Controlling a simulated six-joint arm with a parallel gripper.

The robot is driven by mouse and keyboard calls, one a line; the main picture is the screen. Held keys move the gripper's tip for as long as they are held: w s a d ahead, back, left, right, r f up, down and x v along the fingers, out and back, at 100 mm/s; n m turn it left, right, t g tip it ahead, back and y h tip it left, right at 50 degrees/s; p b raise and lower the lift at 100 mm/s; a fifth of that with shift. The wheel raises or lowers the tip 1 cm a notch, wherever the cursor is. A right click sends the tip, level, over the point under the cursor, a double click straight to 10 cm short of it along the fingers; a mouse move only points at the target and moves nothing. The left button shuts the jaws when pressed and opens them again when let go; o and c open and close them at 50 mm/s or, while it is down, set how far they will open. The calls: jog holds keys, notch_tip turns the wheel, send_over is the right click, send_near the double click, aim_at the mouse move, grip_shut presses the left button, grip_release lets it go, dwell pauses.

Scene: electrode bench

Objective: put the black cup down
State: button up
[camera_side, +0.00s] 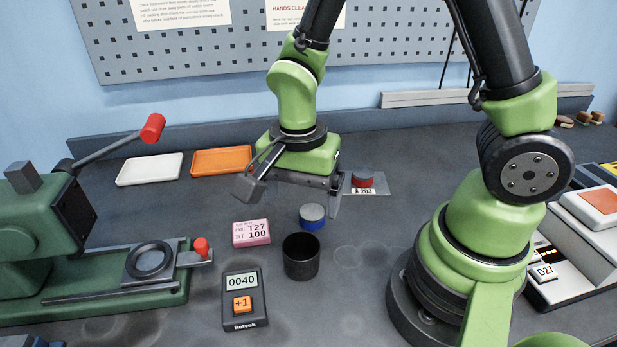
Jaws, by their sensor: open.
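The black cup (301,262) stands upright on the dark bench top, near the middle of the side view, and its open rim faces up. My gripper (291,202) is open, with its two fingers spread wide above and behind the cup. The gripper is apart from the cup and holds nothing that I can see. A short blue cylinder with a grey top (312,217) sits just behind the cup, between the cup and my right finger.
A green press (150,285) stands at left. White (150,170) and orange (221,161) trays lie behind. A red-topped piece (363,179) sits behind right.

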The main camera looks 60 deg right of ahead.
jog(key=s+d+r+n+t+y, duration=0.1)
jog(key=s+r+n+t, duration=0.2)
jog(key=r, duration=0.6)
jog(key=s+d+r+n+t+y, duration=0.1)
jog(key=s+r+n+t, duration=0.3)
jog(key=r+n, duration=0.4)
jog(key=shift+s+d+r, duration=0.25)
jog(key=shift+s+r, duration=0.35)
jog(key=shift+s, duration=0.15)
